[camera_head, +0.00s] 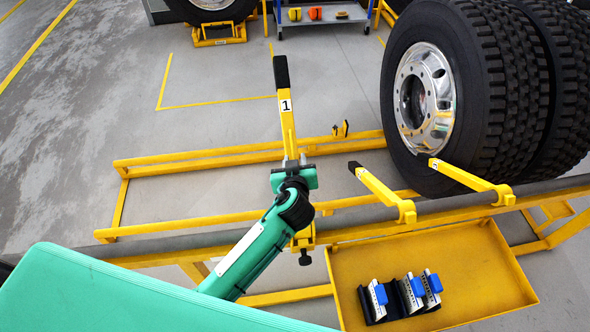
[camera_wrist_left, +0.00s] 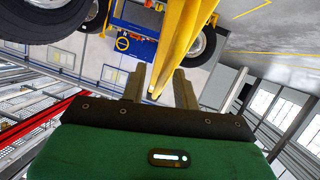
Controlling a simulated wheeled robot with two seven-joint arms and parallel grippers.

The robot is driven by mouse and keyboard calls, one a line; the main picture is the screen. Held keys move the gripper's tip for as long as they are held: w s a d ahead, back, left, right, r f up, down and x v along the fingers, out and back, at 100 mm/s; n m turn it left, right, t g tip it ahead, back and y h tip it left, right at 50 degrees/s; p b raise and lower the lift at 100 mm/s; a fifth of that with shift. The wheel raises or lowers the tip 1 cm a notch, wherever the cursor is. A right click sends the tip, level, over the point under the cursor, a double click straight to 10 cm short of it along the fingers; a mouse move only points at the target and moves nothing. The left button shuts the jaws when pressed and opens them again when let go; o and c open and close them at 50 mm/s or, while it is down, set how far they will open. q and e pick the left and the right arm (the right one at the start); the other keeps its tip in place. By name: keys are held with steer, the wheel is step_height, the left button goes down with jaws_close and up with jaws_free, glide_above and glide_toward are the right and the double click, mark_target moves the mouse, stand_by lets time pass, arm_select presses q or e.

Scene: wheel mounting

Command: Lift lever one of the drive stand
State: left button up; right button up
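Lever one (camera_head: 287,124), a yellow bar with a black grip and a "1" label, points up toward the far side in the head view. My left gripper (camera_head: 294,160) is at the lower part of this lever, near the rail. In the left wrist view, the yellow lever (camera_wrist_left: 181,40) runs between and past the fingers of the left gripper (camera_wrist_left: 160,75). The fingers are apart, with gaps visible beside the bar. The lever's lower joint is partly hidden by the gripper and wrist. My right gripper is not in view.
A yellow tray (camera_head: 470,262) holds a black block (camera_head: 372,306) with blue-topped pieces.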

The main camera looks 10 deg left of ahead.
arm_select(q)
steer(key=b+v, duration=0.3)
steer(key=v, duration=1)
steer(key=shift+s, duration=0.25)
steer(key=s+a+f+m+g+h, duration=0.1)
steer(key=s+a+f+m+g, duration=0.2)
steer(key=s, duration=0.4)
steer(key=s+a+f+m+g+h, duration=0.1)
steer(key=s+a+f+g, duration=0.3)
steer(key=s+a+f, duration=0.15)
steer(key=s+a+f+m+g+h, duration=0.1)
steer(key=s+a+f+m+g, duration=0.2)
steer(key=s, duration=0.4)
step_height(320, 180, down, 31)
steer(key=g, duration=0.2)
steer(key=s+a+f, duration=0.2)
steer(key=s+f, duration=0.8)
steer(key=s+a+f, duration=0.2)
steer(key=s+f, duration=0.8)
steer(key=f, duration=0.1)
steer(key=shift+g, duration=0.4)
